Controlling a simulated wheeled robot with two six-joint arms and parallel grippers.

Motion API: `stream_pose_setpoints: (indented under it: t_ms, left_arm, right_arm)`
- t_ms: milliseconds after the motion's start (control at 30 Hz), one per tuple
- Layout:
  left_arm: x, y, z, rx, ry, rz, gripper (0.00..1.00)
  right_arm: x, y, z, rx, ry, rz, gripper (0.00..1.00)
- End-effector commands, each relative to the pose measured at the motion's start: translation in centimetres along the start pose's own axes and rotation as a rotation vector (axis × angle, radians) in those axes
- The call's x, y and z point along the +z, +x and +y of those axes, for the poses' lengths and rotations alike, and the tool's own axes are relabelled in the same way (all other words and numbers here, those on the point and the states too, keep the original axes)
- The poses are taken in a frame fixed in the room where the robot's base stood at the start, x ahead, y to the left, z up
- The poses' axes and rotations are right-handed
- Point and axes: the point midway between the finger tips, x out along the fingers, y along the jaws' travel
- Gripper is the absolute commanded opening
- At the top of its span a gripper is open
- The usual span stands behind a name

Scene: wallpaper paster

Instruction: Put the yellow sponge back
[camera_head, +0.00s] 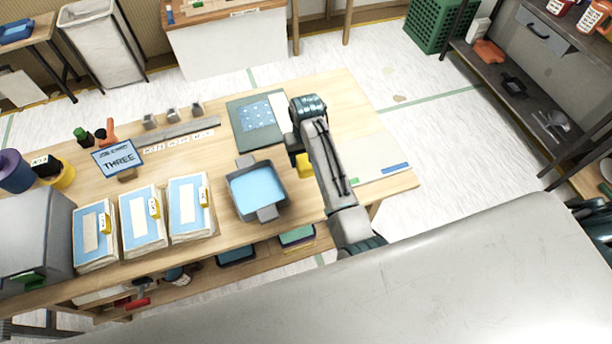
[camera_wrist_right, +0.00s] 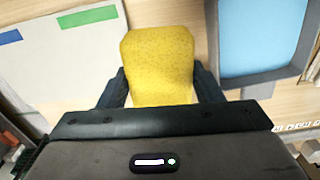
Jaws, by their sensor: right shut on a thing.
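The yellow sponge (camera_head: 304,165) shows partly beside my right arm in the head view; the arm hides the rest. In the right wrist view the sponge (camera_wrist_right: 158,62) sits between the two fingers of my right gripper (camera_wrist_right: 160,88), which is shut on it. I cannot tell whether the sponge touches the table. A grey tray with a light blue inside (camera_head: 236,206) stands just left of the sponge, apart from it; it also shows at the right of the wrist view (camera_wrist_right: 234,95). My left gripper is not in view.
A pale board (camera_head: 368,178) with green and blue strips lies right of my arm. A dark green mat (camera_head: 240,138) lies behind the tray. Several blue-and-white packs (camera_head: 143,240), a small sign reading THREE (camera_head: 118,158) and a grey box (camera_head: 35,235) stand to the left.

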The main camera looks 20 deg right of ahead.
Motion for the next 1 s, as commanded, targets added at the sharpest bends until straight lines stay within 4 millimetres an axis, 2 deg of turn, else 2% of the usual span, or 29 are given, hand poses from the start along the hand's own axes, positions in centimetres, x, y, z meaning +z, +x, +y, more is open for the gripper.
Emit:
stream_pose_setpoints:
  t_ms: [200, 367, 533, 667, 1000]
  left_arm:
    - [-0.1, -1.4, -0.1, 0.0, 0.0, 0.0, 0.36]
    - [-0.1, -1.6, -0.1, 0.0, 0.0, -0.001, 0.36]
    - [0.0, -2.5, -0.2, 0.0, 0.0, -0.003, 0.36]
    - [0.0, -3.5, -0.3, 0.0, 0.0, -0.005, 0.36]
    - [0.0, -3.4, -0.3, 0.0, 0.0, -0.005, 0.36]
  right_arm:
    - [0.2, 3.7, 0.0, 0.0, 0.0, -0.005, 0.36]
    - [0.1, 5.2, 0.0, -0.001, 0.001, -0.003, 0.36]
    - [0.1, 7.5, 0.1, 0.0, 0.0, -0.005, 0.36]
    - [0.1, 8.2, 0.1, 0.0, 0.001, -0.004, 0.36]
    - [0.1, 8.8, 0.0, -0.001, 0.001, -0.001, 0.36]
